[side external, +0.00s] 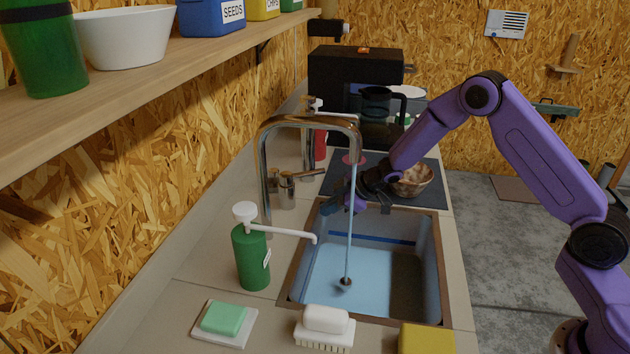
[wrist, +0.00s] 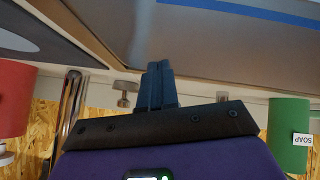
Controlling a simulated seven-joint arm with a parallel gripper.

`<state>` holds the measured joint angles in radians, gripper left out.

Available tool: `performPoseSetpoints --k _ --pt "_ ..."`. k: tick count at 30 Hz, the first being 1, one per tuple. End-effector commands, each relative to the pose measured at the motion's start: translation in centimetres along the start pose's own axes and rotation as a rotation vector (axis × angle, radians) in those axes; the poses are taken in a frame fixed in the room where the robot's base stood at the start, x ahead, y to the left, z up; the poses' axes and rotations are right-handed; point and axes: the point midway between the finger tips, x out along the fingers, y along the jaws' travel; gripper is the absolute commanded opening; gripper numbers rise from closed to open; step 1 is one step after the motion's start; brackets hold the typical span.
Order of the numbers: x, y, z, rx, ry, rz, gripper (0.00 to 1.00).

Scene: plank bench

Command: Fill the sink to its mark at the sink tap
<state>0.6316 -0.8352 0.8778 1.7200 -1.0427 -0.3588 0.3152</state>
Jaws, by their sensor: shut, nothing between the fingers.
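The sink (side external: 441,262) is a basin set in the counter, with a blue mark line (side external: 388,238) on its far wall. The chrome tap (side external: 262,165) arches over it, and a water stream (side external: 350,225) falls to the drain (side external: 346,282). The drain shows through; I cannot tell how deep any water is. The tap's lever handle (side external: 305,174) sticks out to the right of its valve. My gripper (side external: 357,203) is shut and empty over the far left part of the sink. In the wrist view, its fingers (wrist: 158,72) are together, with the mark line (wrist: 250,12) above.
A green soap dispenser (side external: 250,255) stands left of the sink, its spout reaching over the rim. A bowl (side external: 411,181) sits on a dark mat behind the sink.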

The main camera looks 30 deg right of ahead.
Motion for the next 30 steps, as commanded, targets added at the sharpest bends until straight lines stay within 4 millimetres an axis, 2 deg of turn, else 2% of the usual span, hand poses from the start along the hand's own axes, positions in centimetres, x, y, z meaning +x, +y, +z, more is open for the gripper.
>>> performPoseSetpoints --k 5,11,17,23,30 --pt "0.2 -2.4 1.1 -0.172 -0.201 0.004 0.0" --pt "0.0 -5.2 2.2 -0.459 -0.449 -0.005 0.0" --pt "-1.6 -7.0 2.1 -0.806 -0.708 0.008 0.0" --pt "-4.4 -7.9 -0.4 -1.195 -0.983 0.076 0.0" --pt "-7.6 -9.6 -7.4 -1.635 -1.248 0.244 0.0"
